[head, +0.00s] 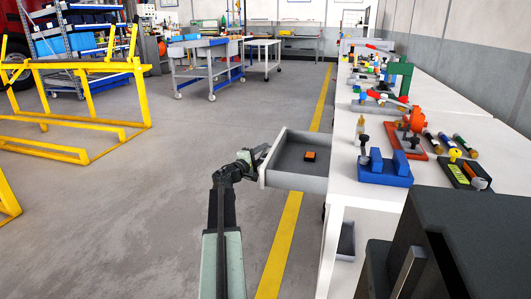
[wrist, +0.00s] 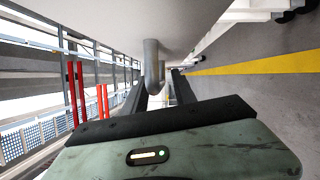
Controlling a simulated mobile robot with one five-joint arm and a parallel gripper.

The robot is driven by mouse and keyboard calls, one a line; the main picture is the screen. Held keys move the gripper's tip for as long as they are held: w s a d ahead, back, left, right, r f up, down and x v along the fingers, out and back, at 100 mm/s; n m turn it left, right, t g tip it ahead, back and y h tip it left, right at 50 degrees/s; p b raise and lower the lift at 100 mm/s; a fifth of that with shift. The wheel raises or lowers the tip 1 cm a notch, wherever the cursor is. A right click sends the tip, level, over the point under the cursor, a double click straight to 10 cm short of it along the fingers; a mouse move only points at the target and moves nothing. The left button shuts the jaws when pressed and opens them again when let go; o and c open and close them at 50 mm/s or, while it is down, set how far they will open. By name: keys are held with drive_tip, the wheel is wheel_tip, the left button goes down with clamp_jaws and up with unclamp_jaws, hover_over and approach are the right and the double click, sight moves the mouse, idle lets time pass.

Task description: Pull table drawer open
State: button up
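The table drawer (head: 283,179) is a grey box pulled well out from the left side of the white table (head: 345,188). A small orange and black object (head: 310,156) lies in it. My gripper (head: 262,152) is at the drawer's outer front, on its left. In the wrist view, the drawer's grey handle (wrist: 152,66) lies between the two dark fingers of my gripper (wrist: 160,88). A gap shows between the handle and the right finger, so the fingers look apart. The drawer front (wrist: 165,20) fills the top middle. The fingertip contact is hidden in the head view.
The tabletop holds a blue block fixture (head: 385,168), an orange-red clamp (head: 416,122) and several other tools. A yellow floor line (head: 279,245) runs under the drawer. Yellow frames (head: 92,98) stand far left. Grey floor (head: 140,210) left of my arm is clear.

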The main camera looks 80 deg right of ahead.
drive_tip(key=v, duration=0.6)
drive_tip(key=shift+a, duration=0.35)
drive_tip(key=shift+w, duration=0.15)
